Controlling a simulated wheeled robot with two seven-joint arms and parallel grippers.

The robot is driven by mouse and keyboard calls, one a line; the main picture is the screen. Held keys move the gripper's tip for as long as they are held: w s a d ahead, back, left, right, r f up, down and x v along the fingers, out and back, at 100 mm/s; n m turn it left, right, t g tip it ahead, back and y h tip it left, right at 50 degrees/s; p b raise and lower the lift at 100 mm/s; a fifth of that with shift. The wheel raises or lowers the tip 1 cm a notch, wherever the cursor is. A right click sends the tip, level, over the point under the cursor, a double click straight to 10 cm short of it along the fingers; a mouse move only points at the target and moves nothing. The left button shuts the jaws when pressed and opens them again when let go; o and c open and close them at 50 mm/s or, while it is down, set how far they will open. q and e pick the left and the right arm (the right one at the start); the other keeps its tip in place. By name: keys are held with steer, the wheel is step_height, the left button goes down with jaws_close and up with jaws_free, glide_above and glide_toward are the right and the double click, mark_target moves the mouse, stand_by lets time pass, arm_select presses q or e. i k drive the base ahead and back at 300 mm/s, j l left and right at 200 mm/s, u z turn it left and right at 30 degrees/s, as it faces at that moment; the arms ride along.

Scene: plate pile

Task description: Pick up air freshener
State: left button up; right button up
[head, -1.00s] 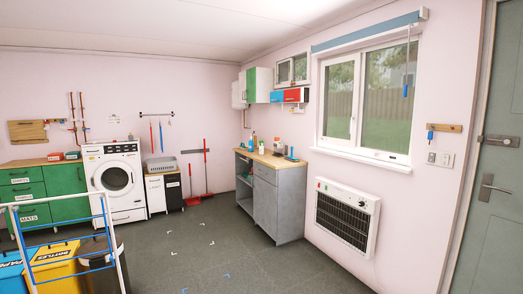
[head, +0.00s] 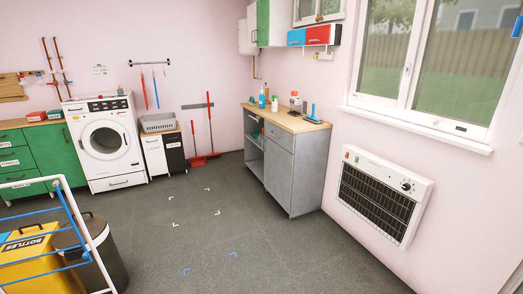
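I cannot single out the air freshener with certainty. Several small bottles and items stand on the wooden top of the grey counter (head: 305,126) by the right wall. Among them are a blue bottle (head: 262,101), a white-and-green bottle (head: 275,104) and a brown-and-white container (head: 294,101). A blue-handled tool (head: 313,114) lies near the counter's front right end. Neither of my grippers shows in the head view.
A washing machine (head: 104,143) and green cabinets (head: 62,158) line the back wall. A wall heater (head: 382,195) hangs at right. A white-and-blue rail (head: 80,226), yellow bin (head: 28,262) and dark bin (head: 105,250) stand at lower left. The middle floor is clear.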

mark_target(275, 105)
steer(key=i, duration=1.5)
steer(key=i+j, duration=0.1)
steer(key=i, duration=1.45)
steer(key=i+z, duration=0.1)
steer(key=z, duration=0.15)
steer(key=i+z, duration=0.1)
steer(key=z, duration=0.15)
steer(key=i+j+z, duration=0.55)
steer(key=j+z, duration=0.25)
steer(key=i+j+z, duration=0.2)
steer(key=j+z, duration=0.25)
steer(key=l, duration=0.15)
